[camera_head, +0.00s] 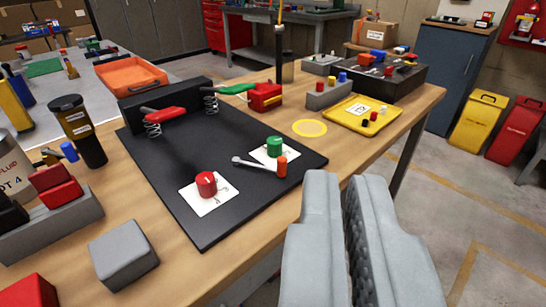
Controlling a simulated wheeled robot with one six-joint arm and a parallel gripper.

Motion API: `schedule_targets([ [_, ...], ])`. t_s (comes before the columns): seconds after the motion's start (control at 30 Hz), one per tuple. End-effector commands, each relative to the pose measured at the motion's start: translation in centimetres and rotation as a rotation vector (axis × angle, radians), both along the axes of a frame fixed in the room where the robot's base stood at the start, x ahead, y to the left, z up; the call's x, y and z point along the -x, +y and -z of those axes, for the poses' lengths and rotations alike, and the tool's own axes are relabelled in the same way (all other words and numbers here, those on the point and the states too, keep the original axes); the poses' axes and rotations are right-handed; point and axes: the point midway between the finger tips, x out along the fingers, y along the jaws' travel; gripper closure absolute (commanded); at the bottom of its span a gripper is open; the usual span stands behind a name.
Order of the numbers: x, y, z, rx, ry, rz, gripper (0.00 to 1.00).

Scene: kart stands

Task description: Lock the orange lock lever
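A green knob (274,146) stands just behind the orange grip, and a red knob (206,184) to the left, each on a white card. Red (163,115) and green (238,89) handles with springs are at the back. A yellow tray (388,127) lies right.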

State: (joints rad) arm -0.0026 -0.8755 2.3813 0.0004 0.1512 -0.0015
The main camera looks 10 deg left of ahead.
Motion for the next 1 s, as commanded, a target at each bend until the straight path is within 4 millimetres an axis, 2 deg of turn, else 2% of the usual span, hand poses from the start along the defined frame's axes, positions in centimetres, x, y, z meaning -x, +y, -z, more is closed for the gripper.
schedule_targets([
  [0.47, -8.6, 1.0, 0.9, 0.012, 0.313, -0.026, 1.00],
  [1.0, -17.9, 2.6, 3.9, 0.034, 0.690, -0.060, 1.00],
])
